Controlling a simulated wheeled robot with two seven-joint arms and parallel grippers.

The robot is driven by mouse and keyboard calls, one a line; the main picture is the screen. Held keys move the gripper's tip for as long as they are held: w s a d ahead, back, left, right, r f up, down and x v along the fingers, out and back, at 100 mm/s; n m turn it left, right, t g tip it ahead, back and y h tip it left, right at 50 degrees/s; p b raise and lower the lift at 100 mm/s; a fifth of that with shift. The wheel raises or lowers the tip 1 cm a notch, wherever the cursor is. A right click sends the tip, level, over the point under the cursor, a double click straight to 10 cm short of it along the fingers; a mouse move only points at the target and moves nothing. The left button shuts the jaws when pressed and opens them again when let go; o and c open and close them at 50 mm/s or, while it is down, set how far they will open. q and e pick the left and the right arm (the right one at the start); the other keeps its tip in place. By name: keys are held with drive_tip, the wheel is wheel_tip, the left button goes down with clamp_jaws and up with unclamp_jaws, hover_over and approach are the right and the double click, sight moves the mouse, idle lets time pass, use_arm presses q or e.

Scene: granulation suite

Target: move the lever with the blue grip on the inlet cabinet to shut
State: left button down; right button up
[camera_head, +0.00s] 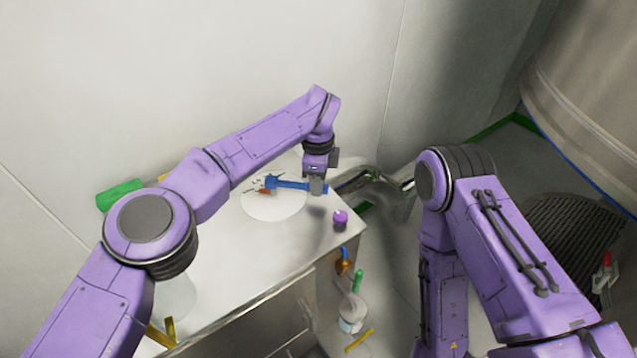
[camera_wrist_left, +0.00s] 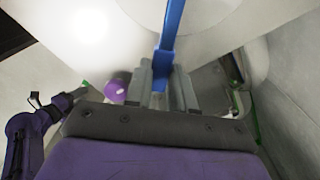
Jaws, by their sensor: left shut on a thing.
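The lever with the blue grip (camera_head: 290,184) lies over a round pale plate (camera_head: 272,208) with small dark marks, on top of the white inlet cabinet (camera_head: 235,262). The blue bar runs from near the plate's middle out to the right. My left gripper (camera_head: 317,187) points down and is shut on the bar's outer end. In the left wrist view the blue bar (camera_wrist_left: 171,30) runs up from between the fingers (camera_wrist_left: 165,88).
A purple knob (camera_head: 340,217) stands near the cabinet's right edge, close to my left gripper. Metal pipes (camera_head: 372,176) lie behind it. A green item (camera_head: 120,194) is at the left by the wall. Blue and green handles (camera_head: 357,281) sit low beside the cabinet.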

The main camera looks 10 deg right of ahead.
use_arm(q)
drive_tip(key=shift+w+a, duration=0.1)
drive_tip(key=shift+w, duration=0.05)
drive_tip(key=c, duration=1)
unclamp_jaws()
drive_tip(key=shift+o, duration=0.2)
wheel_tip(320, 180, up, 11)
drive_tip(key=shift+f, duration=0.2)
